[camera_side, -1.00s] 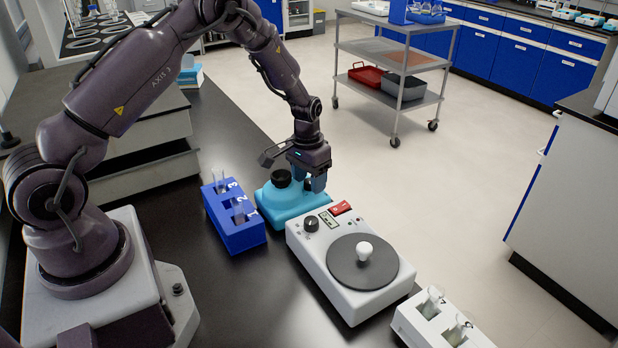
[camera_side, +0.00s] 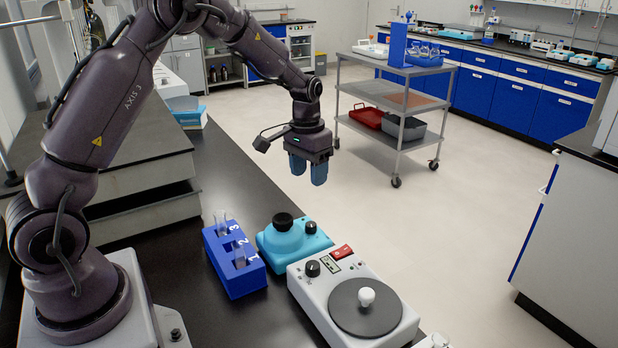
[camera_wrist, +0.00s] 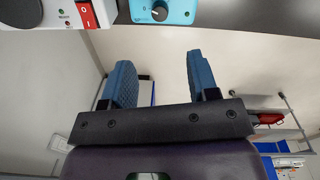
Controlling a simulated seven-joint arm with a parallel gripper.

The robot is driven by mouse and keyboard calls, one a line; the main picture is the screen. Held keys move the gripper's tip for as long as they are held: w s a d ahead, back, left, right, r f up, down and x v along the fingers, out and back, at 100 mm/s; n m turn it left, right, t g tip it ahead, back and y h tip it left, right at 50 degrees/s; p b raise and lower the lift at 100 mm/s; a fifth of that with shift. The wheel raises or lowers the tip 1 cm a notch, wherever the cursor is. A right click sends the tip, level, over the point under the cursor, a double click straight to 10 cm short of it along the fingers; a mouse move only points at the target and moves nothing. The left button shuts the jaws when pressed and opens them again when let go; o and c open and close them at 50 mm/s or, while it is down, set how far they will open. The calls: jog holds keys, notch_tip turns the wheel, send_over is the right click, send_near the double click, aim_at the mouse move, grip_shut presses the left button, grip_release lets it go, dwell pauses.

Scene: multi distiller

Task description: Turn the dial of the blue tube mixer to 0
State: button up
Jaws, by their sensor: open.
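The blue tube mixer (camera_side: 292,246) is a light blue device on the black bench, with a black cup (camera_side: 283,221) on top and a small black dial (camera_side: 311,228) on its right end. In the wrist view, the mixer (camera_wrist: 180,12) is cut by the top edge. Its dial (camera_wrist: 159,11) shows there with a white pointer mark; the scale is too small to read surely. My gripper (camera_side: 308,172) is above and apart from the mixer, fingers pointing down. In the wrist view, its blue fingers (camera_wrist: 159,68) are apart with nothing between them.
A white plate device (camera_side: 330,298) with a red switch and its own black knob stands right beside the mixer. A blue tube rack (camera_side: 238,278) holds glass tubes on the mixer's left. A metal cart (camera_side: 400,115) stands on the floor behind. Space around my gripper is clear.

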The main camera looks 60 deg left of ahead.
aim_at(311, 224)
jog(key=f+m, duration=0.1)
jog(key=f, duration=0.3)
jog(key=f+m, duration=0.2)
jog(key=f, duration=0.2)
jog(key=f+m+y, duration=0.1)
jog(key=f, duration=0.4)
jog(key=shift+w+d+m, duration=0.1)
jog(key=shift+d+m, duration=0.2)
jog(key=shift+d, duration=0.1)
